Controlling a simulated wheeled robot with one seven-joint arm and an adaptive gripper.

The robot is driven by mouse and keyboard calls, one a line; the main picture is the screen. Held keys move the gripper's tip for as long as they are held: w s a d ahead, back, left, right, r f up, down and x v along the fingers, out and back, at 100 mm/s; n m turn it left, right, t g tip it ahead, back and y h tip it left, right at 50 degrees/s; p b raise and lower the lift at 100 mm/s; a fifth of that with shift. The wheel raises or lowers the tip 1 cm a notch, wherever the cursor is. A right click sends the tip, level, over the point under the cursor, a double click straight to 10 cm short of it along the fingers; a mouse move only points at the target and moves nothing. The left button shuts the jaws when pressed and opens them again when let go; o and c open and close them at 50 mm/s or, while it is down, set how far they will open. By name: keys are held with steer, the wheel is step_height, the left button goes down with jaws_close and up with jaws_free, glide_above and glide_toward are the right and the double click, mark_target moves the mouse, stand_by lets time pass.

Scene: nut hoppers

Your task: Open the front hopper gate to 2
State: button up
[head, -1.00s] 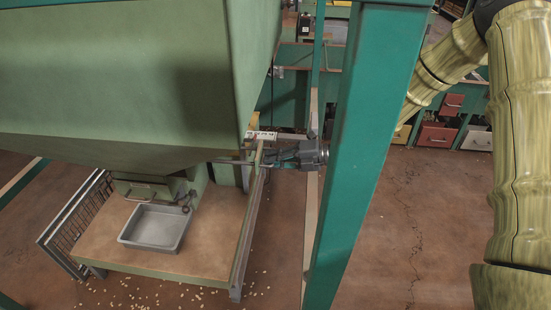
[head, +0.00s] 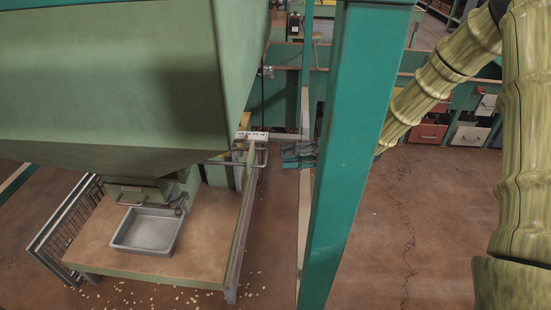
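The front hopper (head: 110,80) is a large green bin filling the upper left. Its small spout (head: 135,192) is underneath, above a grey metal tray (head: 147,231) that looks empty. A thin metal rod (head: 222,162) runs from the hopper's right edge to a grey loop-shaped handle (head: 262,156). A pale numbered scale (head: 252,136) sits just above; its marks are too small to read. My gripper (head: 285,156) is right of the handle, with a small gap between them. Its body is partly hidden behind a teal post. Whether its fingers are open is unclear.
The teal post (head: 350,150) stands between my arm and the hopper stand. The tray rests on a wooden-topped stand (head: 205,240) with a metal grille (head: 62,225) at its left. Pale nuts lie scattered on the floor. Coloured drawers (head: 428,134) stand behind at right.

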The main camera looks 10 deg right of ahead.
steer(key=shift+v, duration=2.2)
